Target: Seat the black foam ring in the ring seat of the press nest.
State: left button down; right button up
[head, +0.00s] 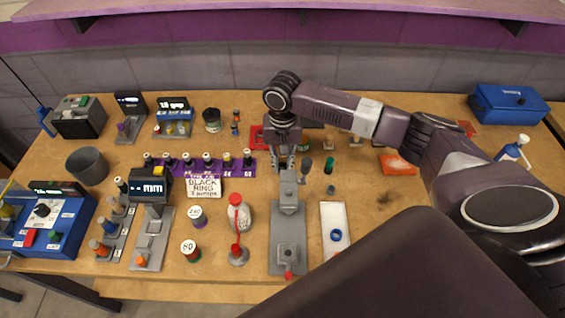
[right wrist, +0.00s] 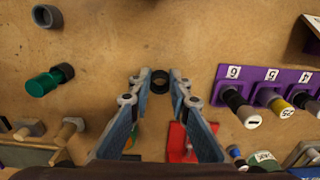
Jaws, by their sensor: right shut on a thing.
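My right gripper (head: 284,155) reaches over the middle of the bench in the head view. In the right wrist view my right gripper (right wrist: 160,82) is shut on the black foam ring (right wrist: 160,86), which sits between the fingertips. The ring is not clearly visible in the head view. A grey press stand (head: 289,207) with a long base plate, a raised square block and a red knob stands just nearer than the gripper; it appears to be the press nest. I cannot make out its ring seat. My left gripper is not in view.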

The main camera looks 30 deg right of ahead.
jog(key=o, duration=0.7)
jog(key=shift+f, duration=0.1)
